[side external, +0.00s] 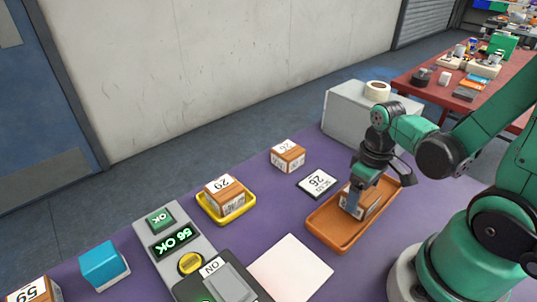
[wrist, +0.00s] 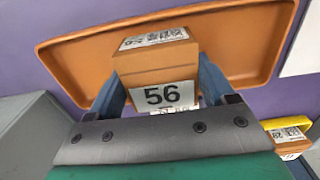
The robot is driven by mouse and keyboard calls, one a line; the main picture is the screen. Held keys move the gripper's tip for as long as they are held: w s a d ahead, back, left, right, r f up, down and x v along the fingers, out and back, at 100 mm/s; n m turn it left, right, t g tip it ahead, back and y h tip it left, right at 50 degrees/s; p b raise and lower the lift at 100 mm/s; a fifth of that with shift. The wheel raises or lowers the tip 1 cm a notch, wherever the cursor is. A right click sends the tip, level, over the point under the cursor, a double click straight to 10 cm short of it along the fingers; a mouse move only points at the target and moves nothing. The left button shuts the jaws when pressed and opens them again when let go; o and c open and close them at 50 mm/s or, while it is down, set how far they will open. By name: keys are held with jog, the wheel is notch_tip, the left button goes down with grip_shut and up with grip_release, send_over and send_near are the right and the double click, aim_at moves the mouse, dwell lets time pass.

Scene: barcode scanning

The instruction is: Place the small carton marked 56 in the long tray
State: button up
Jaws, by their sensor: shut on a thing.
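The small carton marked 56 (wrist: 160,80) is brown with white labels, and its number shows in the wrist view. In the side view the carton (side external: 357,203) is in the long orange tray (side external: 322,232), toward the tray's middle. My gripper (side external: 357,195) is over the tray with its blue fingers on either side of the carton. In the wrist view my gripper (wrist: 160,92) is shut on the carton, and the long tray (wrist: 75,62) spreads behind it. Whether the carton's underside touches the tray floor cannot be told.
A yellow tray (side external: 246,210) holds a carton marked 29 (side external: 223,196). A carton marked 26 (side external: 288,156) and a card marked 26 (side external: 318,183) lie on the purple table. The scanner panel (side external: 177,240) reads "56 OK". A white sheet (side external: 290,269) and a grey box (side external: 350,115) flank the tray.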

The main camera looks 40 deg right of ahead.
jog(key=o, duration=1.3)
jog(key=shift+r, duration=0.1)
notch_tip(320, 180, up, 11)
jog(key=w+a+t, duration=0.6)
jog(key=w+t, duration=0.1)
jog(key=shift+w+a+r, duration=0.2)
jog(key=shift+a+r, duration=0.05)
